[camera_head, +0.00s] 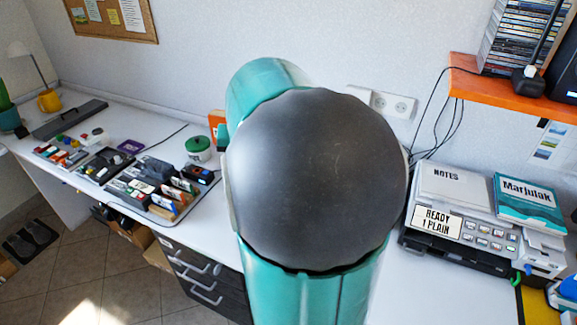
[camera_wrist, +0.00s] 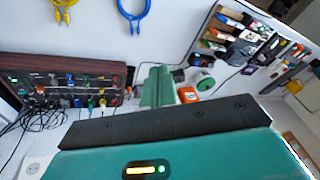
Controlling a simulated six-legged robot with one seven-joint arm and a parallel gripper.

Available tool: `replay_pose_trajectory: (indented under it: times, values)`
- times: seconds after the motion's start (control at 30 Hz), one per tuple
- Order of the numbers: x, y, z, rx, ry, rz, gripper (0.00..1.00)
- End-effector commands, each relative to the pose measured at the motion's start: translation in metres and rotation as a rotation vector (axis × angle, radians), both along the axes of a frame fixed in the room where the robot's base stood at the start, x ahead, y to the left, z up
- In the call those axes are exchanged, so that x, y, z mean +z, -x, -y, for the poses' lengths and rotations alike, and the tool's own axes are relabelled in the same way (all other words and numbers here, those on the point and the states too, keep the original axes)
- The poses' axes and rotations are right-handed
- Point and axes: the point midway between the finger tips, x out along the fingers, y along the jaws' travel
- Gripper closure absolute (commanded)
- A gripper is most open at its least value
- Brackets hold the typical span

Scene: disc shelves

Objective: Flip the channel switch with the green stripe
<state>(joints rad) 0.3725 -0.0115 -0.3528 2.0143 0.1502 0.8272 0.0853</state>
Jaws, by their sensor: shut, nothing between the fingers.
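A dark panel (camera_wrist: 62,68) with a reddish-brown frame stands at the left of the wrist view. It bears rows of small coloured knobs, plugs or switches, several with cables. A small green spot (camera_wrist: 90,103) shows near its edge, but I cannot tell whether it is a stripe on a switch. My gripper (camera_wrist: 158,86) shows as teal fingers close together, shut and empty, to the right of the panel and apart from it. The panel does not show in the head view, where my arm covers the middle.
A white desk (camera_head: 190,218) runs along the wall with a tray of tools and parts. A green-lidded pot (camera_head: 198,148) stands beside it. At the right are a grey device (camera_head: 470,235) and an orange shelf (camera_head: 520,85).

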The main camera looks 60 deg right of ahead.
Motion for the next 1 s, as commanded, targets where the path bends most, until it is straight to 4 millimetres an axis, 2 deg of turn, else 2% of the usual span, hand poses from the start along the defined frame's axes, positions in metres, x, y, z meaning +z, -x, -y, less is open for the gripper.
replay_pose_trajectory:
  times: [0.03,0.17,0.3,0.4,0.5,0.6,0.7,1.0]
  values:
    - [-0.009,0.004,0.025,-0.056,-0.002,-0.016,1.00]
    - [-0.029,0.017,0.084,-0.187,0.003,-0.044,1.00]
    - [-0.052,0.041,0.145,-0.322,0.015,-0.083,1.00]
    - [-0.067,0.061,0.184,-0.409,0.031,-0.109,1.00]
    - [-0.080,0.080,0.214,-0.476,0.045,-0.133,1.00]
    - [-0.088,0.094,0.234,-0.519,0.055,-0.148,1.00]
    - [-0.091,0.100,0.243,-0.539,0.061,-0.156,1.00]
    - [-0.092,0.102,0.244,-0.542,0.062,-0.156,1.00]
